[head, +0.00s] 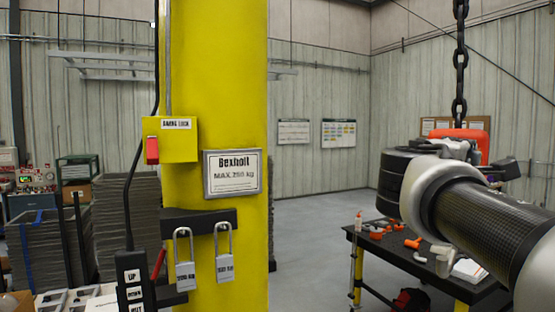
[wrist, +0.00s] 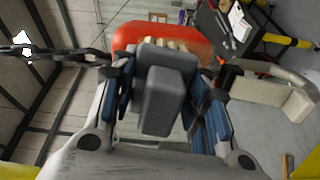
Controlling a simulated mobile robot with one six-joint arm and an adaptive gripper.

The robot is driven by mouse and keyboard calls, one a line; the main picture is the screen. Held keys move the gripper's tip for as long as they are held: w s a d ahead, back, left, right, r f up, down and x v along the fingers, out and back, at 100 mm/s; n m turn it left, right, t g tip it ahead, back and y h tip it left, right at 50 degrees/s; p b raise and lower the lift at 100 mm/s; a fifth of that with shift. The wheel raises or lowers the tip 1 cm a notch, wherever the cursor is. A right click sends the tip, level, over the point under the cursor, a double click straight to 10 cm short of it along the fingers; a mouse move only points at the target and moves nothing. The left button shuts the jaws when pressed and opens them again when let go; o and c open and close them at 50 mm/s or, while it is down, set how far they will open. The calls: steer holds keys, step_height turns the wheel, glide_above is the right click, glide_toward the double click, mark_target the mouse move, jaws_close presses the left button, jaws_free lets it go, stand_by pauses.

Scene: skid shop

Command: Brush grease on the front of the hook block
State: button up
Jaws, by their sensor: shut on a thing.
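The orange-red hook block (head: 478,135) hangs from a dark chain (head: 459,60) at the right of the head view, partly behind my arm. In the wrist view the block (wrist: 198,42) lies straight ahead of my gripper, with the chain (wrist: 62,55) running left and a pale grey hook (wrist: 270,92) to the right. My gripper (wrist: 163,95) is shut on a grey brush (wrist: 165,100), its blue pads on either side. Cream bristles (wrist: 176,45) show at the brush's far end, against the block in the picture. I cannot tell whether they touch, and no grease is distinguishable.
A yellow column (head: 220,70) with a load sign (head: 232,173), padlocks (head: 224,250) and a pendant control (head: 131,280) stands left of centre. A black worktable (head: 395,255) with orange items lies low behind my arm. Floor (head: 315,225) between them is clear.

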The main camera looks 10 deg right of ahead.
mark_target(484, 150)
steer(key=shift+w+a+r+p, duration=0.6)
steer(key=shift+w+a+r, duration=0.6)
steer(key=shift+w+a, duration=1.2)
steer(key=shift+s+d+b, duration=0.95)
steer(key=shift+s+d, duration=0.85)
steer(key=shift+s, duration=0.15)
steer(key=shift+s+d+b, duration=0.9)
steer(key=shift+s+d, duration=0.9)
steer(key=shift+s, duration=0.15)
steer(key=b+v, duration=0.3)
steer(key=v, duration=0.6)
steer(key=shift+w, duration=0.1)
